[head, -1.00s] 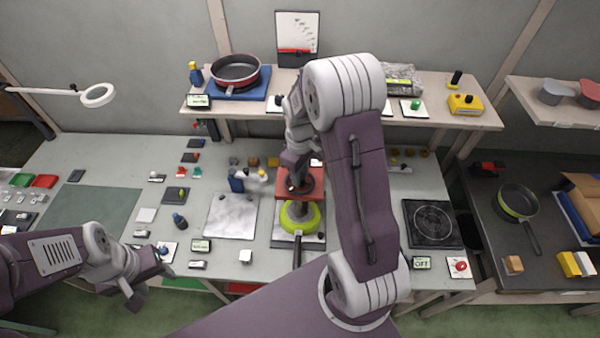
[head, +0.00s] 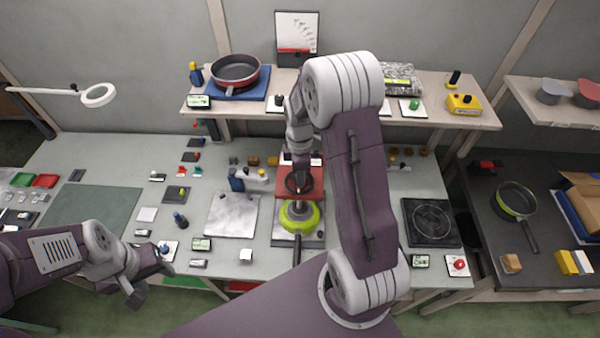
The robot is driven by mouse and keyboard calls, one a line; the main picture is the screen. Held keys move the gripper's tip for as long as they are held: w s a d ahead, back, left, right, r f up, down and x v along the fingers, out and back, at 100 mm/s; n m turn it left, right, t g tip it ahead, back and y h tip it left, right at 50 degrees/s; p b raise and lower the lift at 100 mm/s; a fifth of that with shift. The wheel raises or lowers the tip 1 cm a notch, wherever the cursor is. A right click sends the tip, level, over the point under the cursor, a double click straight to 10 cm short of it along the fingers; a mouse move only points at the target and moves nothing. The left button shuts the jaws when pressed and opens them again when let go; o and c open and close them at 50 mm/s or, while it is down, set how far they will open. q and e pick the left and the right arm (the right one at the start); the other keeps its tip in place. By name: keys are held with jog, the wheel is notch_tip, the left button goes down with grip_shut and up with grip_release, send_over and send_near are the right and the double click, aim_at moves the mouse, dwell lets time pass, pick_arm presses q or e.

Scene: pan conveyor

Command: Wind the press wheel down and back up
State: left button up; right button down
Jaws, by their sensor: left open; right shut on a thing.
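The press (head: 287,212) is red and stands on the bench in the middle of the head view. Its dark press wheel (head: 292,190) lies on top. My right gripper (head: 299,172) points down at the far side of the wheel and is shut on it; the fingertips are small and partly hidden. A pan with a lime-green rim (head: 312,219) sits at the foot of the press, its handle toward me. My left gripper (head: 138,294) is open and empty at the front left, apart from the press.
A grey plate (head: 231,216) lies left of the press, with a small blue and white device (head: 238,180) behind it. A dark hotplate (head: 431,222) is on the right. A red pan (head: 235,70) stands on the back shelf.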

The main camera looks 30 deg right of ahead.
jog(key=shift+w+r, duration=0.1)
dwell(0.4)
jog(key=c, duration=1.1)
grip_release()
jog(key=shift+o, duration=0.2)
jog(key=shift+r, duration=0.35)
notch_tip(320, 180, up, 8)
jog(key=b, duration=0.2)
jog(key=shift+r, duration=0.15)
